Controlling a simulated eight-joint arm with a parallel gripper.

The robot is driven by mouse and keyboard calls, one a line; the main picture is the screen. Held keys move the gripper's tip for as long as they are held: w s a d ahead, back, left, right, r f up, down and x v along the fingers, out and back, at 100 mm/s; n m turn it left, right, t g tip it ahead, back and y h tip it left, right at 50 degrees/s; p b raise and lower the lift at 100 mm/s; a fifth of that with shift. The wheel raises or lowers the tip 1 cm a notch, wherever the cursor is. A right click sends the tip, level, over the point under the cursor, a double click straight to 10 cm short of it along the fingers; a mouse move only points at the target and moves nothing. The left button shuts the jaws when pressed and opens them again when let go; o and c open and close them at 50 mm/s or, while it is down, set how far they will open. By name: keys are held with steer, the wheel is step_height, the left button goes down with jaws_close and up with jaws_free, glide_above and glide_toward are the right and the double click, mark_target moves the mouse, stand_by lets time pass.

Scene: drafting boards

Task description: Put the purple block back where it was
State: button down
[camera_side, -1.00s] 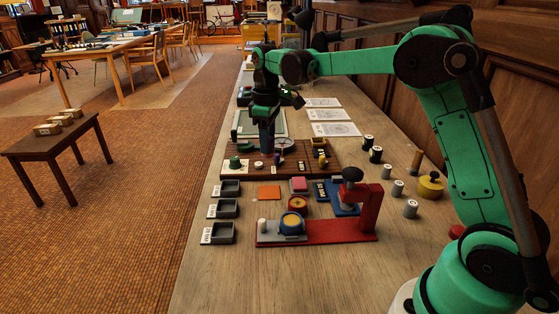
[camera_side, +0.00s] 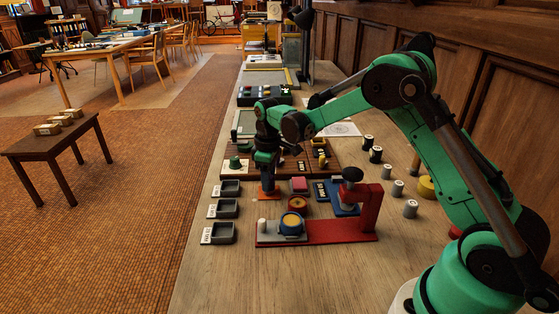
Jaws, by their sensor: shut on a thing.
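My gripper (camera_side: 267,184) points straight down just above the orange square (camera_side: 268,196) on the bench. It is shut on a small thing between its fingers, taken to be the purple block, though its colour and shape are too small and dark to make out. No purple block shows clearly elsewhere. The gripper and wrist cover part of the orange square and part of the brown board (camera_side: 300,172) behind it. I cannot tell whether the held thing touches the square.
Grey trays (camera_side: 229,188) line the left edge. A red-based press (camera_side: 340,230) is in front. Several grey and black cylinders (camera_side: 397,187) stand at right.

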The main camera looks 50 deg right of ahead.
steer(key=shift+c, duration=2.4)
jaws_free()
step_height(320, 180, up, 12)
steer(key=s+a+m+t, duration=0.2)
steer(key=s+a+t, duration=0.1)
steer(key=s, duration=0.4)
steer(key=s+a+m+t, duration=0.3)
steer(key=s+a+t, duration=0.1)
steer(key=s, duration=0.4)
steer(key=shift+s+a+f, duration=0.15)
steer(key=shift+a, duration=0.2)
